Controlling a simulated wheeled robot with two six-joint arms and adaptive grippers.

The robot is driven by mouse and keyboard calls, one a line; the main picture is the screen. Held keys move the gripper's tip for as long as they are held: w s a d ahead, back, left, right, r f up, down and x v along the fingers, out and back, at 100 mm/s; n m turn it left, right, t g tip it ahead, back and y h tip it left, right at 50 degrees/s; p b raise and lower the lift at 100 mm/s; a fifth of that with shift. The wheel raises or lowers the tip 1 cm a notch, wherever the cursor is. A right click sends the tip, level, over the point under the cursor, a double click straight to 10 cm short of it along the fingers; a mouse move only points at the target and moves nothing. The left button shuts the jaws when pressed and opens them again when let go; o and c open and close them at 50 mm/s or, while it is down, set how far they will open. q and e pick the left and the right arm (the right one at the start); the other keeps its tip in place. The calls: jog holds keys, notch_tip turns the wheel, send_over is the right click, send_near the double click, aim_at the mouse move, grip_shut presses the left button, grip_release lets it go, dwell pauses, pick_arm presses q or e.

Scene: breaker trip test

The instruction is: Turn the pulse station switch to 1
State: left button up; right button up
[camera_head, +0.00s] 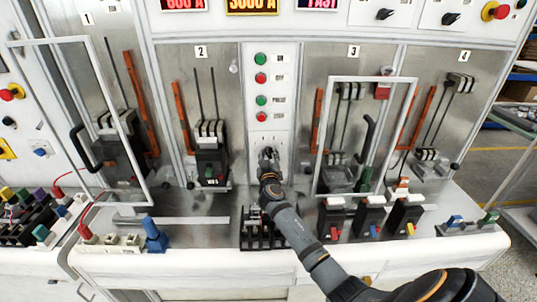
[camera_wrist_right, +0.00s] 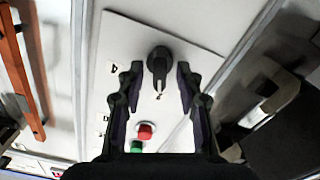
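The pulse station switch is a black rotary knob (camera_wrist_right: 159,62) on a white panel (camera_wrist_right: 190,30), seen in the right wrist view. Its narrow end points down in that picture, toward the red and green buttons. My right gripper (camera_wrist_right: 158,74) is open, with one finger on each side of the knob. A thin gap seems to show on both sides; contact is not clear. In the head view the right gripper (camera_head: 268,158) is at the lower part of the white panel (camera_head: 283,130) between bays 2 and 3, largely hiding the knob. My left gripper is not in view.
Green and red buttons (camera_head: 261,77) run down the panel above my right gripper. Clear framed doors (camera_head: 335,79) stand open at either side. Breakers (camera_head: 211,160) sit in the bays. Black-and-red devices (camera_head: 333,220) and a blue item (camera_head: 155,238) stand on the white ledge.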

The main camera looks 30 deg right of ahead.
grip_shut()
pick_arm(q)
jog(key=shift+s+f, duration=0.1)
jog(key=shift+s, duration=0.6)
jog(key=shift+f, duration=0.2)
pick_arm(e)
jog(key=shift+f+n, duration=0.1)
jog(key=shift+n, duration=0.2)
jog(key=n+b, duration=0.1)
jog(key=n, duration=0.1)
jog(key=shift+n, duration=0.4)
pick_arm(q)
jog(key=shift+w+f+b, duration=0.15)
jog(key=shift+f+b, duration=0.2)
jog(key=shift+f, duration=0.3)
pick_arm(e)
jog(key=shift+n, duration=2.2)
grip_release()
jog(key=shift+a, duration=0.1)
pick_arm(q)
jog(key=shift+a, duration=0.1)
